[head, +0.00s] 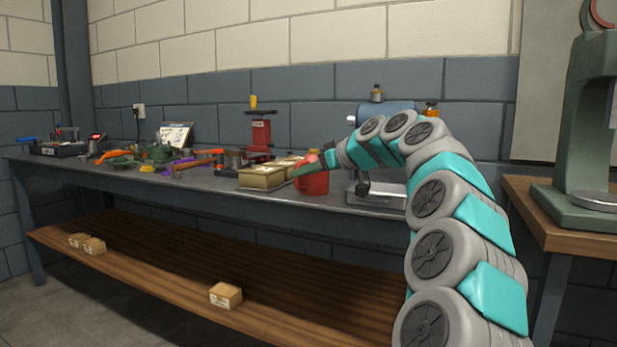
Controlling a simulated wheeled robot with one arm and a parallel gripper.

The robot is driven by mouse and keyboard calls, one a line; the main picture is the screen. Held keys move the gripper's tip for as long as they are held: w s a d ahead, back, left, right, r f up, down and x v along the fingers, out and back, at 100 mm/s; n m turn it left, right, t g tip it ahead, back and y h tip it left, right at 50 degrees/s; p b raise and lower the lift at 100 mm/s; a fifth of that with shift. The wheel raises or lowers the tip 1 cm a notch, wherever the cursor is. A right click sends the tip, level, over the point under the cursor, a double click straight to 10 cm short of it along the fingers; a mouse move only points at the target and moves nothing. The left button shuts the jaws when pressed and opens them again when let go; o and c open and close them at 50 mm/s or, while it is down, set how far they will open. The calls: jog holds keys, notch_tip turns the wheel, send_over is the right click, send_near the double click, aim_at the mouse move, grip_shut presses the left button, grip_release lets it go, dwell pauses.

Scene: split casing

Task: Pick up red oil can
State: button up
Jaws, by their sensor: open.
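A red can (313,184), which looks like the red oil can, stands on the workbench right of the centre. Its top is partly hidden by my gripper (306,164). My gripper is open and reaches in from the right, at the top of the red can. I cannot tell from this view whether the fingers are around the can or only in front of it, or whether they touch it.
Pale boxes (262,178) stand close to the left of the red can. A red tool with a yellow top (260,133) stands behind them. A blue machine (383,112) is behind my arm. Tools clutter the bench's left; its front edge (170,183) is clear.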

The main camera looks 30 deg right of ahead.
jog(key=shift+w+f, duration=0.15)
jog(key=shift+w, duration=0.25)
jog(key=shift+p+x, duration=0.4)
jog(key=shift+x, duration=3.15)
jog(key=shift+s+d+f, duration=0.1)
jog(key=shift+f, duration=0.05)
grip_shut()
